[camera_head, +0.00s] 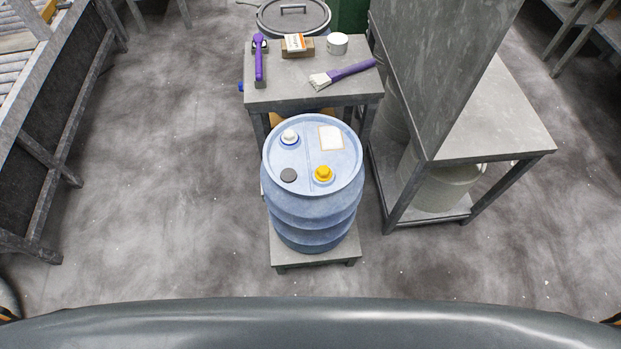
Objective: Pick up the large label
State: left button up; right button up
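A white label with an orange border (330,138) lies flat on the top of a blue drum (312,205), at its back right. A smaller-looking white and orange label (294,42) rests on a brown block on the small grey table behind the drum. I cannot tell for sure which of the two is the large label. The drum top also has a white cap (289,137), a yellow cap (323,174) and a dark grey disc (288,175). Neither of my grippers is in view.
The drum stands on a low grey stand (292,261). The table (285,86) behind it holds a purple-handled tool (259,62), a purple-handled brush (345,74) and a white cup (337,43). A grey shelf unit (500,115) stands right. Floor is free on the left.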

aim_at(295, 43)
jog(key=u, duration=1.05)
jog(key=i+j, duration=0.15)
jog(key=j, duration=0.25)
jog(key=i+j+u, duration=0.1)
jog(key=j, duration=0.3)
jog(key=i+j, duration=0.15)
jog(key=j, duration=0.25)
jog(key=i+j+u, duration=0.1)
jog(key=j, duration=0.3)
jog(key=i+j+z, duration=0.25)
jog(key=i, duration=0.3)
jog(key=i+j+z, duration=0.25)
jog(key=i, duration=0.3)
jog(key=i+z, duration=0.45)
jog(key=i+j+z, duration=0.1)
jog(key=i+z, duration=0.3)
jog(key=i+j+z, duration=0.25)
jog(key=z, duration=0.2)
jog(key=i+j+z, duration=0.4)
